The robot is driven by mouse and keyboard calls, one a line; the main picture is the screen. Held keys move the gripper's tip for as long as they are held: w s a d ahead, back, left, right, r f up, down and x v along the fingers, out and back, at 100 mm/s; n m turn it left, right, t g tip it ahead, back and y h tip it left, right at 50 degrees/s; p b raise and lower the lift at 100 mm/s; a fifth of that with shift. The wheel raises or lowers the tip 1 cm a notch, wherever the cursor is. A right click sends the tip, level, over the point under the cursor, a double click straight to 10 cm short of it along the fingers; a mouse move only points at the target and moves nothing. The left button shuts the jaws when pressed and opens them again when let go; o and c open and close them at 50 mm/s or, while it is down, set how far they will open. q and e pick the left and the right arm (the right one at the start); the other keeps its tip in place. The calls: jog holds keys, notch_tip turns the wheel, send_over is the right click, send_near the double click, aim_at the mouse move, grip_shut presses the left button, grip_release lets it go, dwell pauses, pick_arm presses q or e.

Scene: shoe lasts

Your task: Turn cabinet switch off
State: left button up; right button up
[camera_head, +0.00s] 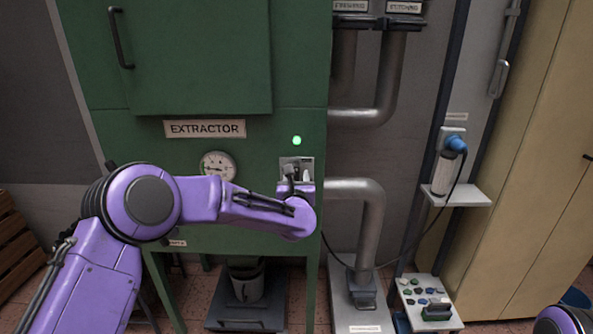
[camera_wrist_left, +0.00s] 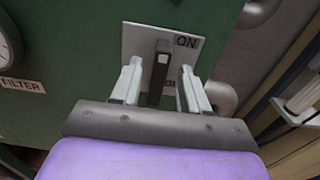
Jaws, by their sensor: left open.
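The green extractor cabinet (camera_head: 270,210) carries a switch on a pale plate (camera_head: 297,163), below a lit green lamp (camera_head: 297,140). In the left wrist view, the dark switch lever (camera_wrist_left: 161,62) stands on its plate (camera_wrist_left: 136,42), with its upper end beside the word ON. Lettering lower on the plate is mostly hidden. My left gripper (camera_head: 296,177) is at the switch. In the wrist view its fingers (camera_wrist_left: 160,72) are open, one on each side of the lever, with gaps visible. My right gripper is out of view.
A round gauge (camera_head: 218,166) and the EXTRACTOR label (camera_head: 205,128) are on the cabinet front. Grey pipes (camera_head: 370,215) run close to the right. A blue plug (camera_head: 456,144) with a hanging cable sits above a small shelf (camera_head: 462,196) farther right.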

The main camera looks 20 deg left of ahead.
pick_arm(q)
jog(key=shift+x, duration=1.45)
grip_shut()
